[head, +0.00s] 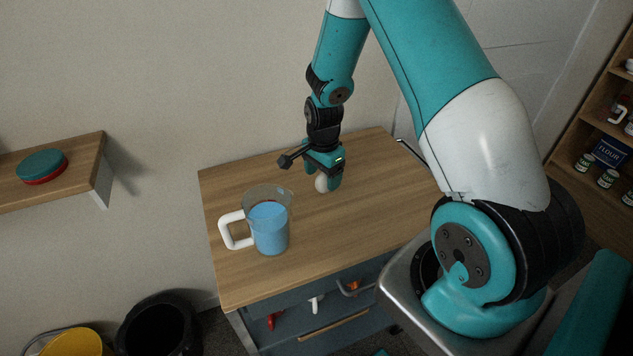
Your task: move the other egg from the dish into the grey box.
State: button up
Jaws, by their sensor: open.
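A pale egg (321,183) shows on the wooden cabinet top, low at my gripper (323,176). My gripper points down over the far middle of the top, its jaws open, with the egg at its teal fingertips. I cannot tell from this view whether a finger touches the egg. I see no dish around the egg; the gripper covers part of that spot. I cannot make out a grey box in this view.
A clear jug (269,228) of blue liquid with a white handle stands near the top's left edge. The wooden top (370,200) is bare to the right of the gripper. A wall shelf (85,165) holds a teal-and-red round container (42,166). A black bin (160,325) stands below.

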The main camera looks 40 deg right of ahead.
jog(key=shift+f, duration=0.9)
jog(key=shift+c, duration=0.5)
jog(key=c, duration=1)
